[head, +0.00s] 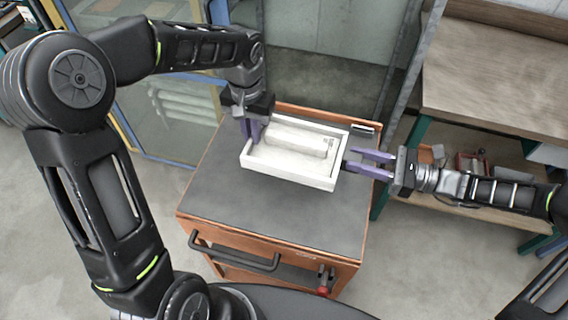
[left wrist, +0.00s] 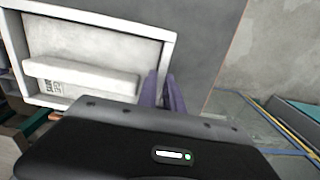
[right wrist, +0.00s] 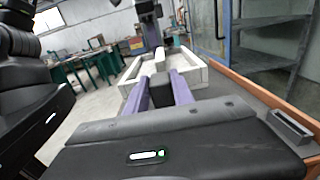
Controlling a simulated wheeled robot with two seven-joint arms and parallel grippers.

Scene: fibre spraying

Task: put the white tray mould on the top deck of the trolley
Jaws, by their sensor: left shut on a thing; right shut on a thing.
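The white tray mould (head: 318,183) is a shallow rectangular frame with a raised white block inside. It is over the middle of the dark top deck (head: 230,205) of the orange trolley; whether its underside touches the deck I cannot tell. My left gripper (head: 250,133) is shut on its left wall, pointing down; that wall also shows between the fingers in the left wrist view (left wrist: 160,90). In the right wrist view the mould (right wrist: 196,75) lies straight ahead of the fingers.
A black handle (head: 235,256) runs along the trolley's front. A small dark holder (head: 363,127) sits at the deck's back right corner. A wooden workbench (head: 490,85) stands on the right, and a glass-sided cabinet (head: 185,110) behind. The deck's front is clear.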

